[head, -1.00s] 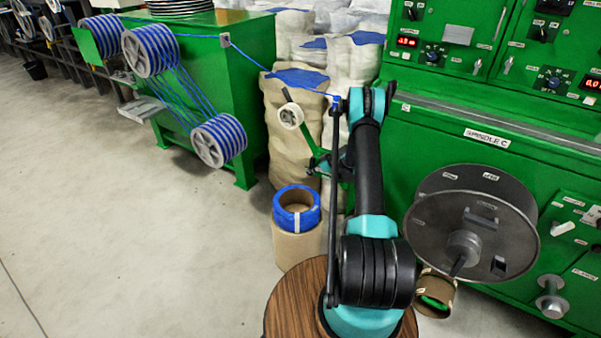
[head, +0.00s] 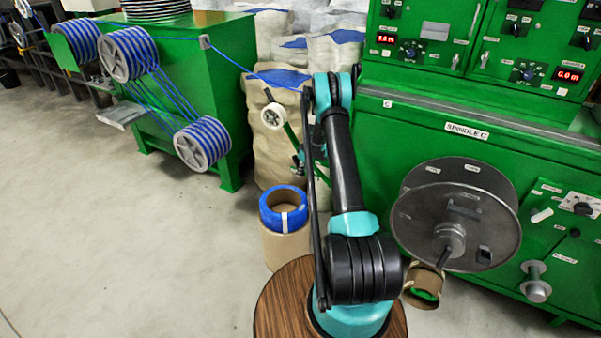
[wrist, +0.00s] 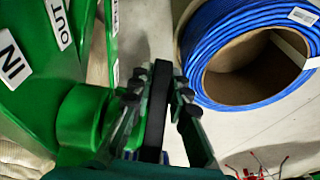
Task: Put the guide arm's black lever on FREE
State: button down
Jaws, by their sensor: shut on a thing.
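The black lever (wrist: 157,112) stands between the fingers of my gripper (wrist: 158,84) in the wrist view, and the gripper is shut on it. A green knob-like cylinder (wrist: 82,118) is just left of the fingers. Green plates left of it carry an OUT label (wrist: 60,22) and an IN label (wrist: 11,62). Two more labels are edge-on; I cannot read FREE or tell the lever's setting. In the head view the guide arm (head: 290,134) is a green bar with a white roller (head: 273,116). My arm partly hides it, and the lever cannot be made out there.
A blue cable coil on a cardboard core (head: 284,210) stands close by, and in the wrist view (wrist: 250,55) it is right of the fingers. A blue cable (head: 262,77) runs toward my arm. A grey spool (head: 455,215) is on the green machine at right. Open floor lies left.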

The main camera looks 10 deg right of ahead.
dwell(0.3)
jog(key=c, duration=1.7)
grip_release()
jog(key=shift+s+d+r, duration=0.1)
jog(key=shift+d+r, duration=0.1)
jog(key=shift+r, duration=0.3)
jog(key=s+d, duration=0.8)
jog(key=d, duration=0.1)
jog(key=shift+r, duration=0.1)
